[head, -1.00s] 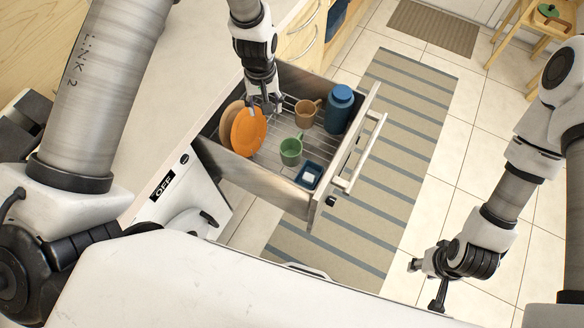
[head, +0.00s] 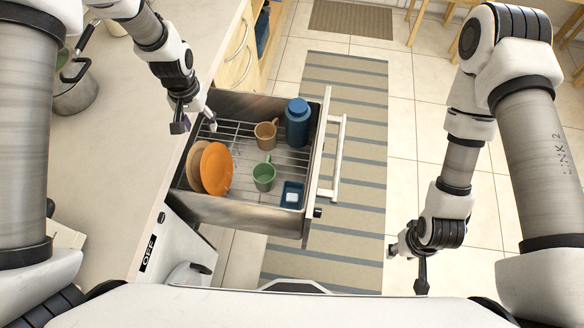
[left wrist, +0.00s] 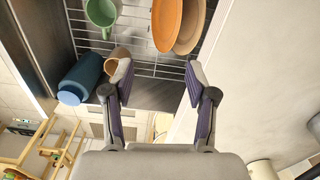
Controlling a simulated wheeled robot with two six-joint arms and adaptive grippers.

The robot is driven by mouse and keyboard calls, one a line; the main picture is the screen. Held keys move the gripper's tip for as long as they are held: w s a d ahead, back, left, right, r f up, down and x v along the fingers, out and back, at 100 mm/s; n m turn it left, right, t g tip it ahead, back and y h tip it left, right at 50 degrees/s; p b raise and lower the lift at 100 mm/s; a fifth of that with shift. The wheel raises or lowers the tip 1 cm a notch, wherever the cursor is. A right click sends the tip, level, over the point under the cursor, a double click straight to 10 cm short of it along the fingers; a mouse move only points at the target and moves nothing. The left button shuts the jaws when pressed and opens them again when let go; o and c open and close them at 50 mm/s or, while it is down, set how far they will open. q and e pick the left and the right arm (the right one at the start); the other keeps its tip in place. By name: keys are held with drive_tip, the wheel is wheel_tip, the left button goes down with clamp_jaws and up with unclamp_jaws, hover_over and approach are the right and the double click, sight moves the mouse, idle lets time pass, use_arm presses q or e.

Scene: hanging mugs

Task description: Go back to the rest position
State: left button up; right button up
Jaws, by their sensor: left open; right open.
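My left gripper (head: 194,122) is open and empty at the back left edge of the open drawer. In the left wrist view its two fingers (left wrist: 155,85) are spread apart with nothing between them. My right gripper (head: 408,262) is open over the floor to the right of the drawer, apart from everything. In the drawer stand a tan mug (head: 266,134) and a green mug (head: 263,177), which also show in the left wrist view, the tan one (left wrist: 118,64) partly behind a finger and the green one (left wrist: 101,14) at the top.
The drawer (head: 245,214) also holds an orange plate (head: 216,169), a tan plate (head: 194,166), a blue bottle (head: 297,124) and a small blue dish (head: 291,196). Its handle (head: 339,158) sticks out right. A pot (head: 76,92) stands on the counter (head: 118,150). Floor is free around the striped rug (head: 345,90).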

use_arm(q)
drive_tip(key=s+f, duration=0.4)
drive_tip(key=s, duration=0.5)
drive_tip(key=s+f, duration=0.4)
drive_tip(key=s, duration=0.5)
drive_tip(key=s+f, duration=0.4)
drive_tip(key=s, duration=0.6)
wheel_tip(320, 180, down, 10)
drive_tip(key=w+b, duration=0.1)
drive_tip(key=b, duration=0.8)
drive_tip(key=shift+r+b, duration=0.2)
drive_tip(key=shift+b, duration=0.15)
drive_tip(key=shift+w, duration=0.1)
